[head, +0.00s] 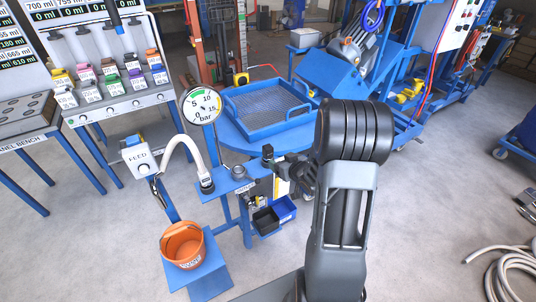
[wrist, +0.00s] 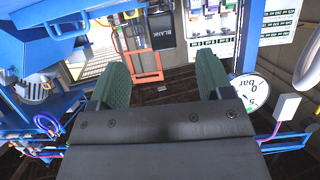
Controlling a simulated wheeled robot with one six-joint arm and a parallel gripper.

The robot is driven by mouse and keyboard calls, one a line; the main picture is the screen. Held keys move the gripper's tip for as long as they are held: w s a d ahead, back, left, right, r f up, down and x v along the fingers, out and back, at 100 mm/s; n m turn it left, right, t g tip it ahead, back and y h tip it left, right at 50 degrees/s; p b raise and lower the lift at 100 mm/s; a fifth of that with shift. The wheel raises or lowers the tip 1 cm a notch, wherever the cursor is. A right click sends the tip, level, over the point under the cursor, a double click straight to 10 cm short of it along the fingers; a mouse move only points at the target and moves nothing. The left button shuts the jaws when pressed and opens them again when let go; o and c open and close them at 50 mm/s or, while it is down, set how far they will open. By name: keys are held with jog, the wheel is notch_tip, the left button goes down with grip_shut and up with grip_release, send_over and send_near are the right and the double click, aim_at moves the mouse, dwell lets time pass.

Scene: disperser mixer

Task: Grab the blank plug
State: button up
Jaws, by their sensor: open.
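In the head view my gripper (head: 284,166) is at the blue stand (head: 222,184), partly hidden by my own arm. A small dark block (head: 267,151) shows just left of it; I cannot tell there whether it is the plug or a part of my gripper.
A pressure gauge (head: 203,106), a curved white hose (head: 180,142) and a FEED box (head: 139,157) stand left of my gripper. An orange bucket (head: 183,245) sits low in front. A blue mesh tray (head: 266,107) lies behind. Small bins (head: 283,211) hang below the stand.

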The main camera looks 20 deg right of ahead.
aim_at(270, 154)
jog(key=p+x, duration=0.1)
jog(key=x, duration=0.9)
jog(key=shift+w+a+f+p, duration=0.1)
jog(key=shift+w+p, duration=0.25)
jog(key=shift+c, duration=0.3)
jog(key=c, duration=1.1)
